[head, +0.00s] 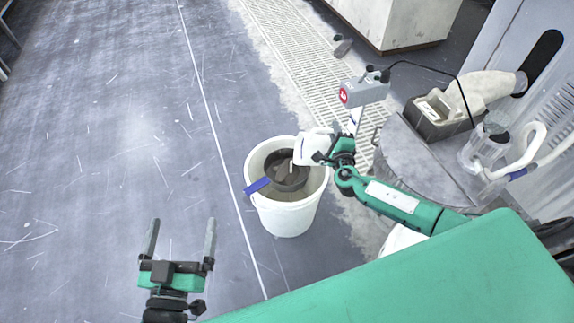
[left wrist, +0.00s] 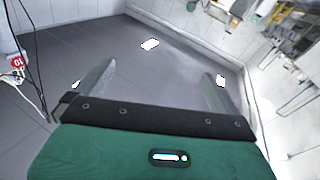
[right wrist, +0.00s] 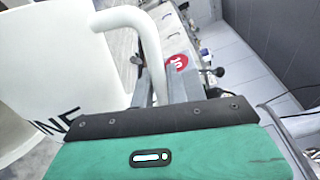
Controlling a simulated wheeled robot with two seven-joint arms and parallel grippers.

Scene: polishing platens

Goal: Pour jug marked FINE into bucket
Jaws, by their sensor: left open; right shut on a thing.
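The white bucket (head: 284,218) stands on the floor near the middle of the head view. A dark round strainer (head: 284,178) with a blue handle (head: 257,186) sits across its mouth. My right gripper (head: 336,152) is shut on the handle of a white jug (head: 312,145), held over the bucket's right rim. My left gripper (head: 180,240) is open and empty, left of the bucket.
A grey box (head: 366,90) with a red round sign and a cable is right of the jug. A round grey machine top (head: 420,165) holds a tray (head: 437,115) and a clear container (head: 482,150). A floor grating (head: 310,65) runs behind. Floor at left is clear.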

